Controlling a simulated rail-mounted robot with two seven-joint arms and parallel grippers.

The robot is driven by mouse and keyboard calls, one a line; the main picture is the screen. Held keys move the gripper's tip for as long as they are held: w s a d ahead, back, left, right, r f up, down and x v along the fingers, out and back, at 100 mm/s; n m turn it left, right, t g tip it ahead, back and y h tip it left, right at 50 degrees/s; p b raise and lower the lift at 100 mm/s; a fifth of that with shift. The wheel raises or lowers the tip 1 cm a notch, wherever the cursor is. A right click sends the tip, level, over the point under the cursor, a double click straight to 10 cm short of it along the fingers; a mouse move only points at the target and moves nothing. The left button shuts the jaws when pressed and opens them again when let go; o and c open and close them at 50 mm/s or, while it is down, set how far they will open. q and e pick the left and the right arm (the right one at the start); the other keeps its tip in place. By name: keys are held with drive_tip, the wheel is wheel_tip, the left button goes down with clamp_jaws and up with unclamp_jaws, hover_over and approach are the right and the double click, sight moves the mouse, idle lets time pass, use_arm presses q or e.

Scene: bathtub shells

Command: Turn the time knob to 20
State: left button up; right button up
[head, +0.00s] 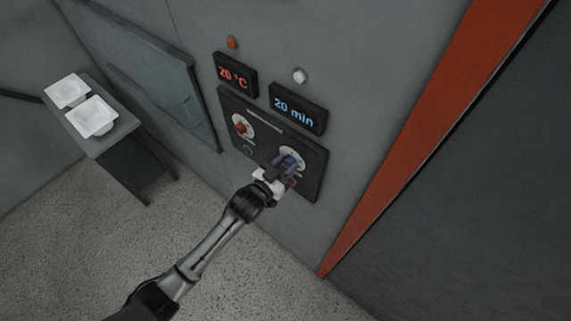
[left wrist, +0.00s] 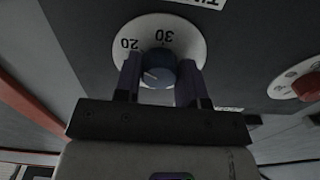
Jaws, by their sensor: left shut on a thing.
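The blue time knob (head: 291,160) sits on a white dial on the dark control panel (head: 314,165). My left gripper (head: 283,166) reaches it from below and is shut on it. In the left wrist view the knob (left wrist: 158,66) lies between the two fingers of the gripper (left wrist: 159,74), with "20" and "30" readable on the dial, upside down. A pale mark on the knob points to the lower left there. The time display (head: 297,108) reads "20 min" in blue. My right gripper is not in view.
A red knob (head: 240,126) on its own white dial sits left on the panel, under a display (head: 236,74) reading "20 °C". A grey hatch (head: 165,80) is further left. A side table (head: 112,138) holds two white shells. An orange strip (head: 400,150) runs at right.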

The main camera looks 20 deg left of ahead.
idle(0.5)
use_arm(q)
drive_tip(key=o, duration=0.9)
drive_tip(key=shift+s, duration=0.15)
drive_tip(key=shift+b+v, duration=1.4)
drive_tip(key=shift+v, duration=5.4)
